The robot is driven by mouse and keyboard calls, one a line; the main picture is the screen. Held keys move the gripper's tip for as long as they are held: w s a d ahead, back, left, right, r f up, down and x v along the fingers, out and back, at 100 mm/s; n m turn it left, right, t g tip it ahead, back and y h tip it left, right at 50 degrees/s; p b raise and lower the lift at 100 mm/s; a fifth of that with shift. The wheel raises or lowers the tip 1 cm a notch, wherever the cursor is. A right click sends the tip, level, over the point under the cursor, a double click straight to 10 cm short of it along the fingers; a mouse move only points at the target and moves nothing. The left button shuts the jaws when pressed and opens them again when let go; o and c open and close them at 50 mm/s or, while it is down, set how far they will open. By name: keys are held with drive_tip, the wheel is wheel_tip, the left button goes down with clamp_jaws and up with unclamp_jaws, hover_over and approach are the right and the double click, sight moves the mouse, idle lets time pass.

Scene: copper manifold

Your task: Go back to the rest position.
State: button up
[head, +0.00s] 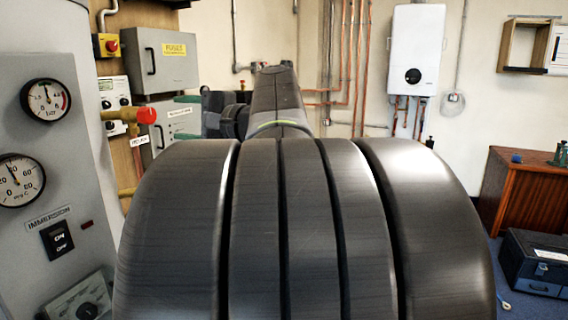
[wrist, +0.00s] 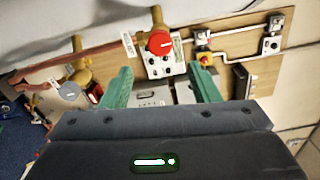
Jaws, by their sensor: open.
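My gripper (wrist: 159,69) is open, with its two green fingers spread apart and nothing between them in the wrist view. Beyond the fingers is a brass valve with a red knob (wrist: 159,43), apart from the gripper. In the head view my gripper (head: 188,116) points left, in front of the grey wall boxes, partly hidden by my own arm. The red knob (head: 147,115) is to its left, beside the grey cylinder (head: 40,110) with gauges. My large dark arm links fill the middle of the head view and hide what is behind them.
In the wrist view a second brass valve with a grey knob (wrist: 69,91) is at left on a copper pipe. A white boiler (head: 415,50) hangs on the back wall. A wooden cabinet (head: 525,195) and a dark toolbox (head: 535,262) stand at right on blue floor.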

sight(153, 116)
drive_tip(key=p+x, duration=0.1)
drive_tip(key=x, duration=0.9)
drive_tip(key=shift+w+a, duration=0.1)
drive_tip(key=shift+a, duration=0.05)
